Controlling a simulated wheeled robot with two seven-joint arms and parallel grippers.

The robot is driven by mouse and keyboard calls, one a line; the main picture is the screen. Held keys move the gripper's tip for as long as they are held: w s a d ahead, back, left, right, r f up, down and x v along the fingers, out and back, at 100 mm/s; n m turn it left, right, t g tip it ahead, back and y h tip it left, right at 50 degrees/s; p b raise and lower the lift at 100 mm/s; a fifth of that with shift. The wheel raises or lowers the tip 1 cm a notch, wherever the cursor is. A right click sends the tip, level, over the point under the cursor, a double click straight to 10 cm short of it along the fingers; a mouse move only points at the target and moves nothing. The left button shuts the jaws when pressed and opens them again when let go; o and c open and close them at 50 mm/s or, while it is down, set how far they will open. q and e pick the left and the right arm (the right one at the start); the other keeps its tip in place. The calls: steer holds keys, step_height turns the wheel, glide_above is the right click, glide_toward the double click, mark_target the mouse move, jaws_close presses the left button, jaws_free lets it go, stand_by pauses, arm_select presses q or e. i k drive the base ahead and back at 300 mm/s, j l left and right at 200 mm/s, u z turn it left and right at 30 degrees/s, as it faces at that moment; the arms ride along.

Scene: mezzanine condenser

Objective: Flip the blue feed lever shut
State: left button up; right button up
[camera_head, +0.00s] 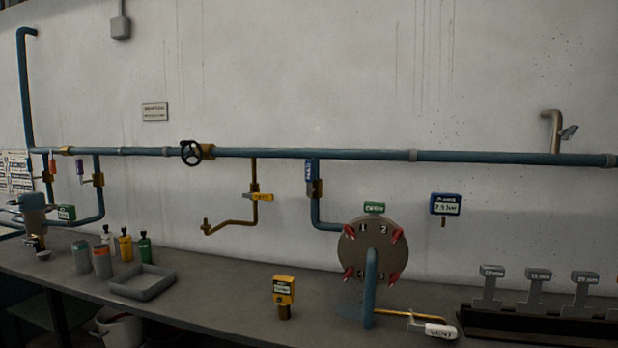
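A blue lever handle (311,169) with small white lettering stands upright just below the long blue pipe. It sits at a brass valve (316,188) on the branch pipe (316,212) that drops and bends right toward the round numbered disc. The handle lies along the branch pipe's line. The lettering is too small to read surely. A smaller purple-blue lever (80,168) hangs by another brass valve at the left. Neither of my grippers is in view.
The round disc (373,250) with red clips stands behind a blue upright pipe (371,290). A white VENT handle (441,330), a yellow gauge (283,290), a grey tray (128,286) and a dark rack (530,325) are on the bench (215,300). The bench is clear between tray and gauge.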

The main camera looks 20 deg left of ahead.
mark_target(310, 191)
steer(key=i+j, duration=0.55)
steer(key=i, duration=0.2)
steer(key=i+j+z, duration=0.1)
steer(key=i+j, duration=0.5)
steer(key=i, duration=0.2)
